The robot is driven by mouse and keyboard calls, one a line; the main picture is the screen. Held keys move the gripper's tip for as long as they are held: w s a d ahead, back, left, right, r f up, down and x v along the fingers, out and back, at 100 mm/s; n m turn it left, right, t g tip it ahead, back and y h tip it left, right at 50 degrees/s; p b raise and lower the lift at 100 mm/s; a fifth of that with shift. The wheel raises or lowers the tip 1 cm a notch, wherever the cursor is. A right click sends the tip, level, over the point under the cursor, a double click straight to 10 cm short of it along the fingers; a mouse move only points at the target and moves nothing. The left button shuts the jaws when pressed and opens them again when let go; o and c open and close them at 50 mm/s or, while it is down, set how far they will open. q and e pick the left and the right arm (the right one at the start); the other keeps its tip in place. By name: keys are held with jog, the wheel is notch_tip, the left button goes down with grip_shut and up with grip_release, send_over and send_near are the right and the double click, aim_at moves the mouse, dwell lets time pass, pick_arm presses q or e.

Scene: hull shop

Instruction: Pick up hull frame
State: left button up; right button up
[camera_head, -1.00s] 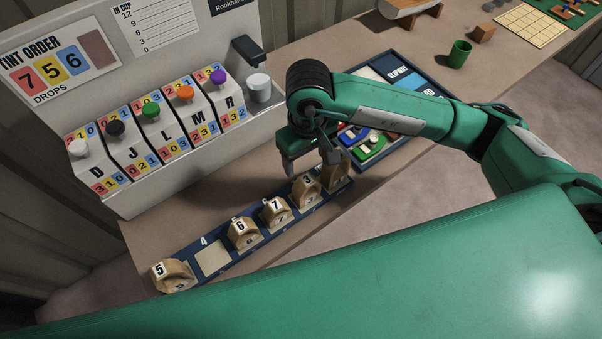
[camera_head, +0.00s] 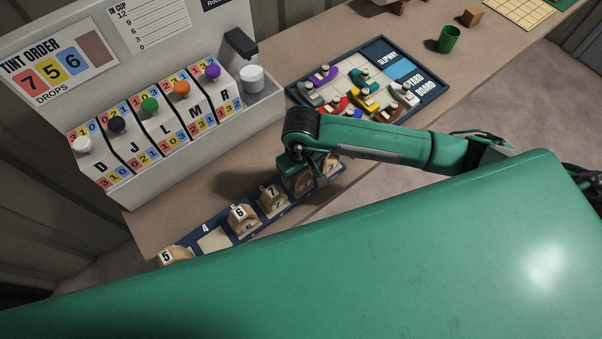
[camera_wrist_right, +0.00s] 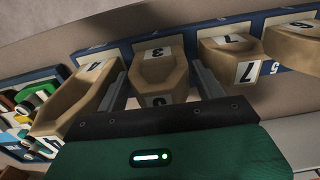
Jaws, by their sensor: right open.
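Several wooden hull frames stand in a row on a dark blue rack (camera_head: 193,245). In the head view I see frame 5 (camera_head: 176,256), frame 6 (camera_head: 242,219) and frame 7 (camera_head: 271,200). The slot marked 4 (camera_head: 214,240) is empty. My right gripper (camera_head: 306,184) is down at the frame beyond 7, partly hiding it. In the wrist view that is frame 3 (camera_wrist_right: 160,72), and the open right gripper (camera_wrist_right: 158,70) has one finger on each side of it. Frame 4 (camera_wrist_right: 75,100) stands just left of the fingers. My left gripper is not in view.
A tint dispenser (camera_head: 150,130) with coloured knobs stands behind the rack. A slipway board (camera_head: 405,75) with coloured pieces lies further along the bench, near a green cup (camera_head: 449,39). Neighbouring frames stand close to both fingers.

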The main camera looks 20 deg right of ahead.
jog(key=shift+f, duration=1.05)
jog(key=c, duration=0.8)
jog(key=shift+r, duration=0.1)
